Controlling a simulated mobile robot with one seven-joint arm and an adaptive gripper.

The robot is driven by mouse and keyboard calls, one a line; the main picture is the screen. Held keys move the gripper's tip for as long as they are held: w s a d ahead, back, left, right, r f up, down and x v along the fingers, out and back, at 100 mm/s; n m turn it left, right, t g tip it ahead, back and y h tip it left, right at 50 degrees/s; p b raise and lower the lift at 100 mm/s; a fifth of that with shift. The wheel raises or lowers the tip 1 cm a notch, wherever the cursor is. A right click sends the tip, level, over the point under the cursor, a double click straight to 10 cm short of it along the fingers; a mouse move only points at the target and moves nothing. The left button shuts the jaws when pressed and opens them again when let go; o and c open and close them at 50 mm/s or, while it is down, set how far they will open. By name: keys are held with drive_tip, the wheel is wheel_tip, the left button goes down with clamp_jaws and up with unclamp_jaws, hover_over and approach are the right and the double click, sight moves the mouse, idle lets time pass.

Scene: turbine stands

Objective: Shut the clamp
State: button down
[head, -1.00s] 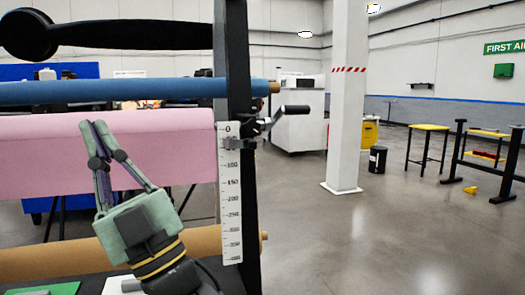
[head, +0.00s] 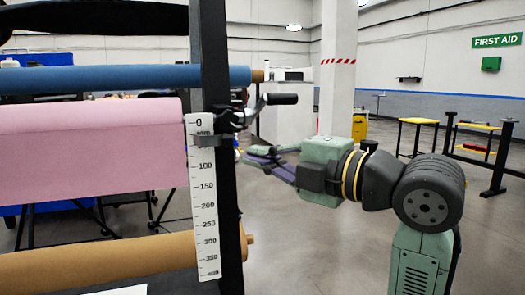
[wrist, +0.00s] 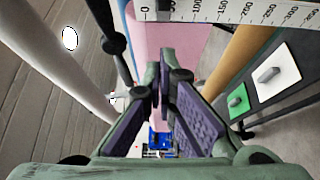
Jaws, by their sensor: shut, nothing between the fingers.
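The lever looks swung out from the post. My gripper (head: 247,156) is right of the post and below the lever, with its fingers pointing left. It is shut and empty, and looks apart from the lever. In the wrist view the gripper's fingertips (wrist: 160,70) come together ahead. A dark rod with a round knob (wrist: 113,43) shows to their left; I cannot tell whether it is the lever.
The black post (head: 220,170) carries the white scale (head: 205,215). Blue (head: 120,79), pink (head: 90,145) and brown (head: 110,257) rolls extend left of it. A white column (head: 338,70) and yellow-topped stands (head: 418,121) are further back. Open floor lies right of the post.

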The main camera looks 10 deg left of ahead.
sight(232, 140)
drive_tip(key=x, duration=0.3)
drive_tip(key=w+p+x, duration=0.1)
drive_tip(key=x, duration=0.2)
drive_tip(key=w+d+p+x, duration=0.1)
drive_tip(key=x, duration=0.2)
drive_tip(key=shift+w+a+f, duration=0.1)
drive_tip(key=shift+w+a, duration=0.15)
drive_tip(key=shift+w, duration=0.25)
drive_tip(key=shift+w+p, duration=0.1)
drive_tip(key=shift+p, duration=0.2)
drive_tip(key=w+g, duration=0.1)
drive_tip(key=w+d+n+g, duration=0.1)
drive_tip(key=w, duration=0.1)
drive_tip(key=shift+n+y, duration=0.3)
drive_tip(key=shift+y, duration=0.1)
drive_tip(key=shift+s+a, duration=0.1)
drive_tip(key=shift+s, duration=0.05)
